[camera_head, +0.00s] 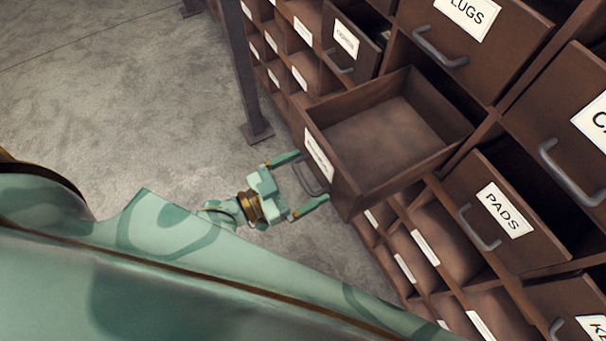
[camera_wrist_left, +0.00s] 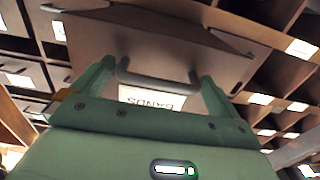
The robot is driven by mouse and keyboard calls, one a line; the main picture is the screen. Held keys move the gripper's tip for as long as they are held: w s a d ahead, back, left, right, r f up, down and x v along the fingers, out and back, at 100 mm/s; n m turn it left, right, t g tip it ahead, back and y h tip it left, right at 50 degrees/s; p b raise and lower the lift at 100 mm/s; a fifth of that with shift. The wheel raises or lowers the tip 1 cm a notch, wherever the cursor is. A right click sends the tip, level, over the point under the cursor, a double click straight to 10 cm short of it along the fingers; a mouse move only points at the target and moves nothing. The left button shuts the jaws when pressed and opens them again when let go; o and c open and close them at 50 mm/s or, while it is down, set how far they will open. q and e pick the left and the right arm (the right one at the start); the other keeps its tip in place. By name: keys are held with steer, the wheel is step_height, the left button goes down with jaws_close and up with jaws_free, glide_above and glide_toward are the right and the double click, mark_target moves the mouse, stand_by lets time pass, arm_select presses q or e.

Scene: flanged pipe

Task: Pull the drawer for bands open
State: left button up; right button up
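The bands drawer (camera_head: 390,138) is a brown wooden drawer that stands well out of the cabinet in the head view. Its inside looks empty. Its label (camera_wrist_left: 150,98) reads BANDS, turned over, in the left wrist view. Its grey bar handle (camera_wrist_left: 158,80) is on the front panel (camera_wrist_left: 150,45). My left gripper (camera_head: 314,177) is in front of that panel, its fingers spread apart at the two ends of the handle. It is open, and I cannot tell whether a finger touches the handle. My right gripper is not in view.
A drawer labelled LUGS (camera_head: 480,60) is above and right, and one labelled PADS (camera_head: 505,215) is below right, standing partly out. Several open compartments surround them. A dark metal post (camera_head: 240,70) stands left of the drawer. The concrete floor (camera_head: 110,90) at left is clear.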

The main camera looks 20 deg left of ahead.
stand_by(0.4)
arm_select(q)
steer(key=p+v, duration=0.1)
steer(key=v, duration=1.5)
steer(key=shift+s+p, duration=0.2)
steer(key=shift+p, duration=0.1)
